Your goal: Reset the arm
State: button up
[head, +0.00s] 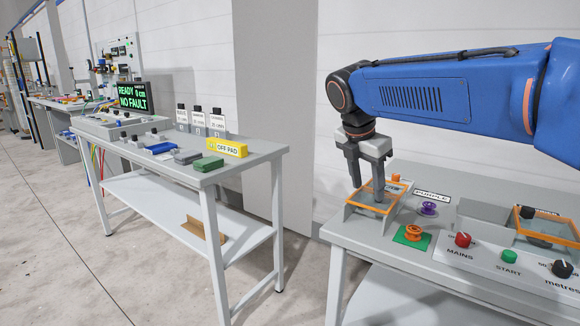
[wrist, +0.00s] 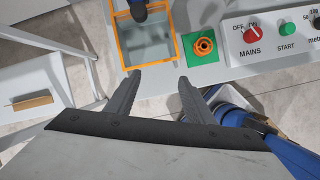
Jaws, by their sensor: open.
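My arm reaches in from the right in the head view, with its blue link roughly level and the wrist pointing down. My gripper (head: 368,192) hangs over the left end of the right-hand table, in front of or above an orange-framed clear guard (head: 350,207); I cannot tell whether it touches. In the wrist view my gripper (wrist: 161,76) shows two dark fingers apart with nothing between them. The orange frame (wrist: 121,40) lies just beyond the fingertips there.
The right-hand table (head: 348,233) carries an orange spool (head: 412,233) on a green pad, a purple spool (head: 428,208), a red MAINS knob (head: 463,240) and a green START button (head: 509,256). A second table (head: 240,165) stands left, with floor between.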

jog(key=s+d+f+m+y, duration=0.1)
jog(key=s+d+f+m, duration=0.2)
jog(key=s+f+m, duration=0.3)
jog(key=s+d+f+m+t+y, duration=0.1)
jog(key=s+d+f+m, duration=0.2)
jog(key=s+f+m, duration=0.3)
jog(key=s+d+f+m+y, duration=0.1)
jog(key=s+d+f+m, duration=0.3)
jog(key=s+f+m, duration=0.3)
jog(key=s+m, duration=0.5)
jog(key=s, duration=0.3)
jog(key=shift+s+m+t, duration=0.3)
jog(key=shift+t, duration=0.1)
